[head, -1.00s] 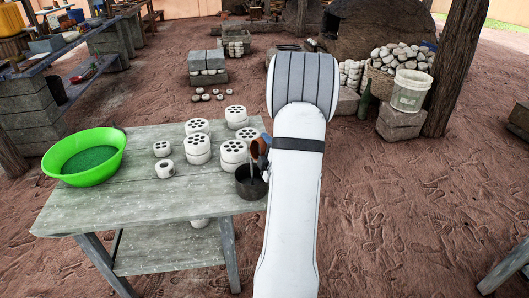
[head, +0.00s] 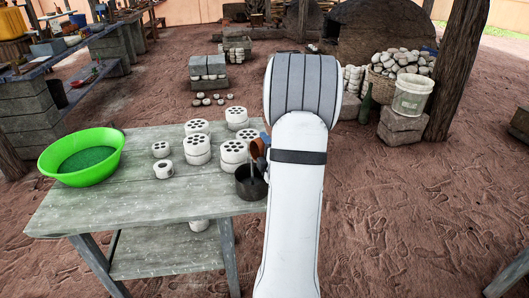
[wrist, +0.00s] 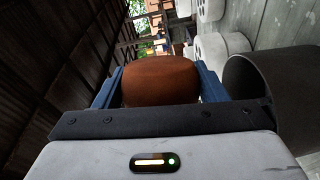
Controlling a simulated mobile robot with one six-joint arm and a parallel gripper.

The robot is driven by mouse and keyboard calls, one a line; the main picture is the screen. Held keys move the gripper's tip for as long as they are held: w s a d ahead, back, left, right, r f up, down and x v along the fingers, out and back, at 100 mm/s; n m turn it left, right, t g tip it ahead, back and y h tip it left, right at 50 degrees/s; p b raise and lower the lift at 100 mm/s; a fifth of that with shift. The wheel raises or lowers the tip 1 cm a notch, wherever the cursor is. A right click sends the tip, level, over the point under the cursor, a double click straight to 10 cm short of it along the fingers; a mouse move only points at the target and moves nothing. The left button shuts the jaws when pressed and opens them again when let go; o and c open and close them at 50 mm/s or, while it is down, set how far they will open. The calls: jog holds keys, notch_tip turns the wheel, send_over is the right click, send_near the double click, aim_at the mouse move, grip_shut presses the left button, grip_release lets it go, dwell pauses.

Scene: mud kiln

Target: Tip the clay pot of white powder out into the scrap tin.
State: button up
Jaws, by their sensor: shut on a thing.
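The clay pot (head: 257,147) is brown-orange and sits tilted just above the scrap tin in the head view. It also shows between my blue fingers in the wrist view (wrist: 160,82). My gripper (wrist: 160,72) is shut on the pot; in the head view my arm hides most of it. The scrap tin (head: 248,188) is a dark round can at the table's right edge; its dark wall (wrist: 285,95) is at the right of the wrist view. A thin pale streak (head: 254,170) shows between pot and tin. The pot's mouth and inside are hidden.
Several white perforated cylinders (head: 196,146) stand on the grey-green table (head: 110,205) close behind and left of the tin. A green basin (head: 55,160) is at the table's left. The table's front is clear.

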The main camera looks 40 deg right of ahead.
jog(key=shift+a+n+b, duration=0.15)
jog(key=shift+n+b, duration=0.45)
jog(key=shift+b, duration=0.55)
jog(key=shift+r, duration=0.15)
